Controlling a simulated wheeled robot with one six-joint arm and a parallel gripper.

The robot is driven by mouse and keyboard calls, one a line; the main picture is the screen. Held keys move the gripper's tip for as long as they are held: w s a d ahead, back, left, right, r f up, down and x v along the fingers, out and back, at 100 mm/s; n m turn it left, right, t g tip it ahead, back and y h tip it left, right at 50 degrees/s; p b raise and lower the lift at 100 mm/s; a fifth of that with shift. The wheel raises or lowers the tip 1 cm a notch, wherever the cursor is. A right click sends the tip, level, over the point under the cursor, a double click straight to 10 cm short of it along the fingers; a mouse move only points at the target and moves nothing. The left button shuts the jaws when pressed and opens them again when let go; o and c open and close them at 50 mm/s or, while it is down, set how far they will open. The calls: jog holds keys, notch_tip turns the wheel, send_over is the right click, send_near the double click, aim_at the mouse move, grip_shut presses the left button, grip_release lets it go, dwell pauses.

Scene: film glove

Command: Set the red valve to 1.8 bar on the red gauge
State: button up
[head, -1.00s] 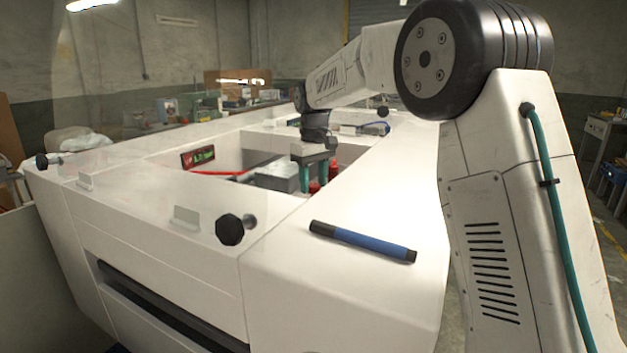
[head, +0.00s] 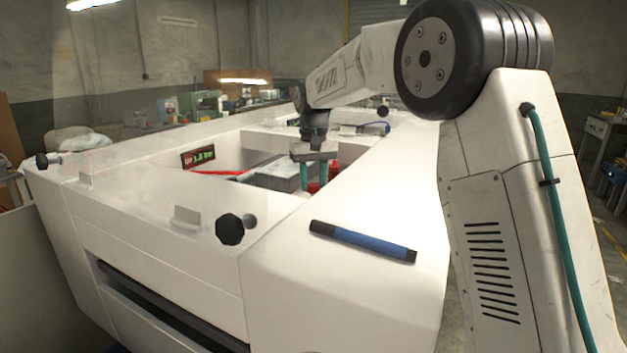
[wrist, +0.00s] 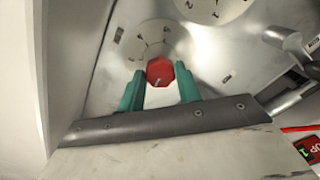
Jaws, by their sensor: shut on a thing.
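The red valve (wrist: 160,71) is an octagonal knob with a pale mark, on a round numbered plate (wrist: 165,40) in the wrist view. My gripper (wrist: 160,88) has its teal fingers shut on the knob's two sides. In the head view my gripper (head: 315,176) reaches down into the recess, with red parts partly hidden behind its fingers. The red gauge (head: 198,157) is a small display on the recess's left wall; its small text appears to read "UP 1.8 bar". Its corner also shows in the wrist view (wrist: 308,149), with the reading cut off.
A second numbered plate (wrist: 215,8) lies beside the valve's plate. Metal pipes (wrist: 290,98) are at the right of the wrist view. A grey box (head: 277,173) sits in the recess left of my gripper. A blue pen-like object (head: 362,241) lies on the white top.

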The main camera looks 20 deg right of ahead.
aim_at(313, 184)
jog(key=shift+r+m, duration=0.1)
jog(key=shift+m, duration=2.1)
jog(key=o, duration=1)
jog(key=shift+c, duration=0.2)
notch_tip(313, 184, up, 8)
jog(key=shift+f, duration=0.15)
jog(key=shift+f, duration=0.1)
